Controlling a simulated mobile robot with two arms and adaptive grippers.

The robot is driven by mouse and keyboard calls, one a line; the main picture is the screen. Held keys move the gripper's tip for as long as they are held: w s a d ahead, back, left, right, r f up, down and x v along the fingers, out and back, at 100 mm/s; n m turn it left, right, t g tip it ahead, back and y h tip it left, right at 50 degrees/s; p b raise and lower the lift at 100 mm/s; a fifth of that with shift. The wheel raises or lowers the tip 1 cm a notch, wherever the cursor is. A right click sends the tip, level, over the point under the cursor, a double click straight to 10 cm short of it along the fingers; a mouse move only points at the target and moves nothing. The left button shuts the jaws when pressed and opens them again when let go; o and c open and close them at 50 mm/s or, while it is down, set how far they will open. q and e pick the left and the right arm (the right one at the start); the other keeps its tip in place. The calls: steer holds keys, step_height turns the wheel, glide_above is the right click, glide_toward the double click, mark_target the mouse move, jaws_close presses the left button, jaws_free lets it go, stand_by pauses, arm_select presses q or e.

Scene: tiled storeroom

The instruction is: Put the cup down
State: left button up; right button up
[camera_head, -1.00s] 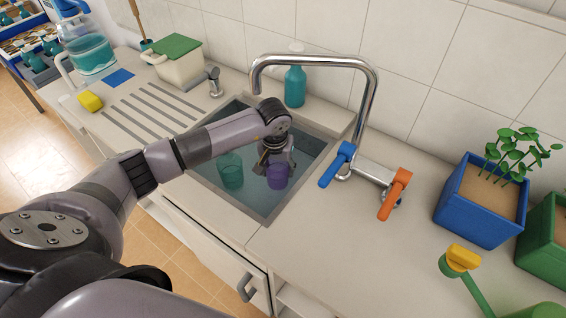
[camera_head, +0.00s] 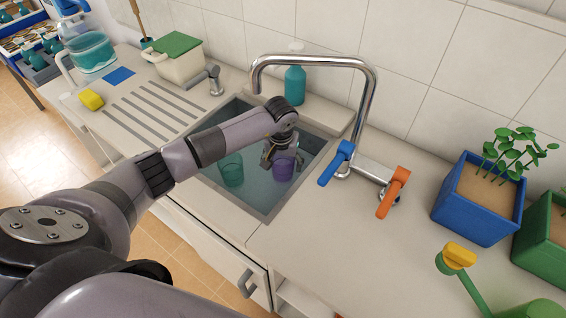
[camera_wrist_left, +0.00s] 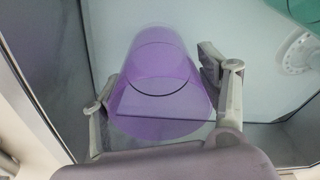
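The purple cup (camera_head: 284,168) is inside the sink (camera_head: 262,214), to the right of a teal cup (camera_head: 231,170). My left gripper (camera_head: 268,158) reaches down into the sink at the purple cup's near-left side. In the left wrist view the see-through purple cup (camera_wrist_left: 160,88) lies between the two spread fingers of my left gripper (camera_wrist_left: 157,85), with small gaps beside its upper part. Whether its lower edge touches the right finger is unclear. The teal cup (camera_wrist_left: 296,10) is cut off at the top right there. My right gripper is not in view.
A chrome tap (camera_head: 371,95) with a blue handle (camera_head: 336,163) and an orange handle (camera_head: 393,192) stands right of the sink. A teal bottle (camera_head: 295,85) is behind it. A yellow sponge (camera_head: 91,99) lies left.

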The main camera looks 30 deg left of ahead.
arm_select(q)
steer(key=shift+o, duration=0.2)
steer(key=shift+r+p, duration=0.25)
steer(key=shift+p, duration=0.05)
step_height(320, 180, up, 7)
steer(key=s+b, duration=0.1)
steer(key=b, duration=0.1)
steer(key=shift+d, duration=0.15)
steer(key=shift+s, duration=0.1)
stand_by(0.3)
